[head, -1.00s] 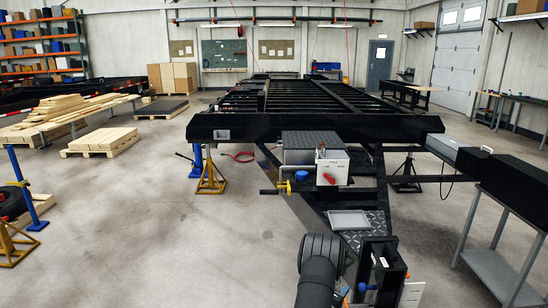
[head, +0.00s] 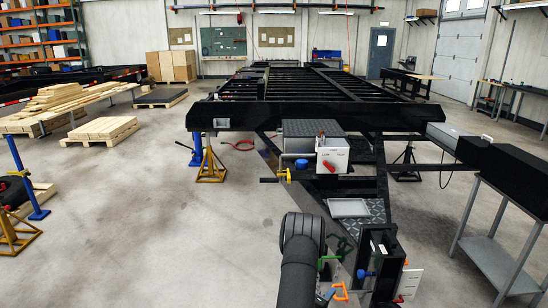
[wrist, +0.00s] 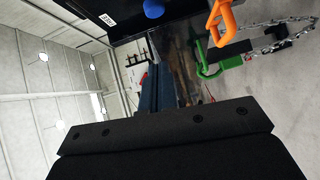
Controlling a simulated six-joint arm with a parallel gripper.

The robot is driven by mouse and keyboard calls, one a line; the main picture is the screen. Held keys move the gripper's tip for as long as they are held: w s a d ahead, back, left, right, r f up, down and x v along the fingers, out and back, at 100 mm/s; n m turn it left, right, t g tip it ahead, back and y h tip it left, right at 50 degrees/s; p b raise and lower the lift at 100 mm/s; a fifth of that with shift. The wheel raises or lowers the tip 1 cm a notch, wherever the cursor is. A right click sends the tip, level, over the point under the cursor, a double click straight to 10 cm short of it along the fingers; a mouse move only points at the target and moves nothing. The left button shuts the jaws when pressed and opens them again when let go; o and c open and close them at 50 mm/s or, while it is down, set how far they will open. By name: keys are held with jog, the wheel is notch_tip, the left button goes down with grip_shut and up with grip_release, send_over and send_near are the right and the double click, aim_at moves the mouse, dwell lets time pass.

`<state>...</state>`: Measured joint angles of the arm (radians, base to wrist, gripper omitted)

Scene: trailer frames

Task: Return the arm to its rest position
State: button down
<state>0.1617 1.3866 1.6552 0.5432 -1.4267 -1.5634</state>
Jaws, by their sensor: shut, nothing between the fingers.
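My gripper (wrist: 160,88) shows in the wrist view as two dark fingers close together beyond a wide black bracket. It is shut and empty. In the head view my dark arm rises from the bottom centre, left of the trailer coupling, and I cannot make out the gripper there. An orange hook (wrist: 222,20) and a green hook (wrist: 211,60) are to the right of the fingers in the wrist view, apart from them. In the head view the orange hook (head: 340,291) and green hook (head: 327,262) are just right of my arm.
The black trailer frame (head: 300,116) fills the middle. A white panel box (head: 332,155) and black coupling post (head: 382,262) stand on its front. A chain (wrist: 270,46) hangs near the hooks. A grey cart (head: 495,262) stands right. Open floor (head: 150,230) is left.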

jog(key=s+d+r+x, duration=0.1)
jog(key=s+d+x, duration=0.1)
jog(key=x, duration=1)
jog(key=a, duration=1.1)
jog(key=v, duration=1)
jog(key=w+a+f+n+g+y, duration=0.1)
jog(key=w+a+f+n+y, duration=0.1)
jog(key=w+a+f+y, duration=0.2)
jog(key=w+a+f+n+g+y, duration=0.1)
jog(key=w+a+f+y, duration=0.4)
jog(key=a, duration=0.6)
jog(key=shift+w+f+n+y, duration=0.35)
jog(key=shift+n+y, duration=0.15)
jog(key=shift+n, duration=0.1)
jog(key=shift+a, duration=0.15)
